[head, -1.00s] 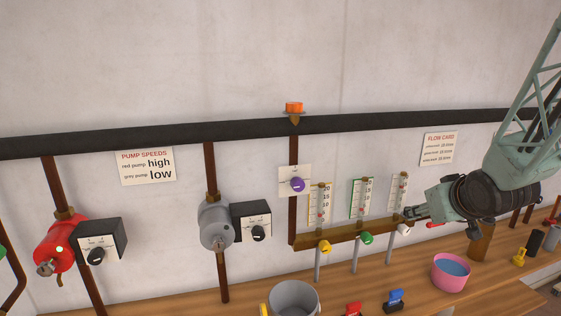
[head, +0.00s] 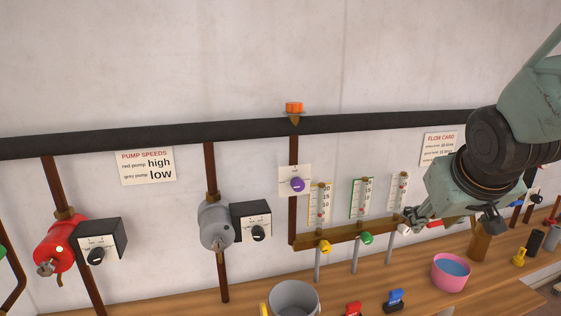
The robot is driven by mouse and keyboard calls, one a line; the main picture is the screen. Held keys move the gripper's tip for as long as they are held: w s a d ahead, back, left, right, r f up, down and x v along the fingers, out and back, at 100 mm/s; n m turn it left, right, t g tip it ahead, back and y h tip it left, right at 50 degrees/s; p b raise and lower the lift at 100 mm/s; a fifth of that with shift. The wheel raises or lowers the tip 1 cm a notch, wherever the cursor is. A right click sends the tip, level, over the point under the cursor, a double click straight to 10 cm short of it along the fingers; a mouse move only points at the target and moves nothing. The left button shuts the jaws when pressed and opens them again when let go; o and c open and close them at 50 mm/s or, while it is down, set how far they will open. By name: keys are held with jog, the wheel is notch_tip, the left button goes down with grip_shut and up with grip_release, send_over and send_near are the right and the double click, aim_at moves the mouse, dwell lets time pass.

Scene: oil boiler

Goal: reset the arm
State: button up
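My gripper (head: 453,218) hangs at the right of the head view, in front of the pipe wall. Its two fingers are spread apart, one at the left and one at the right, and nothing shows between them. The left finger is close to the white valve knob (head: 404,229) in the picture; I cannot tell whether they touch. My arm rises from the gripper to the upper right and covers part of the flow card (head: 437,148).
A wooden bench runs below, with a pink bowl (head: 451,272) of blue liquid, a grey bucket (head: 294,299) and red and blue clips. Green (head: 367,238) and yellow (head: 325,247) valves sit left of my gripper.

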jog(key=s+a+g, duration=0.1)
jog(key=s+a, duration=0.3)
jog(key=s, duration=0.5)
jog(key=s+a+r+g+y, duration=0.1)
jog(key=s+a, duration=0.4)
jog(key=s, duration=0.5)
jog(key=s+a+r+g+y, duration=0.1)
jog(key=s+a, duration=0.3)
jog(key=s, duration=0.6)
jog(key=shift+s+a+r+g, duration=0.15)
jog(key=shift+a+r+g, duration=0.1)
jog(key=shift+g, duration=0.05)
dwell(3.4)
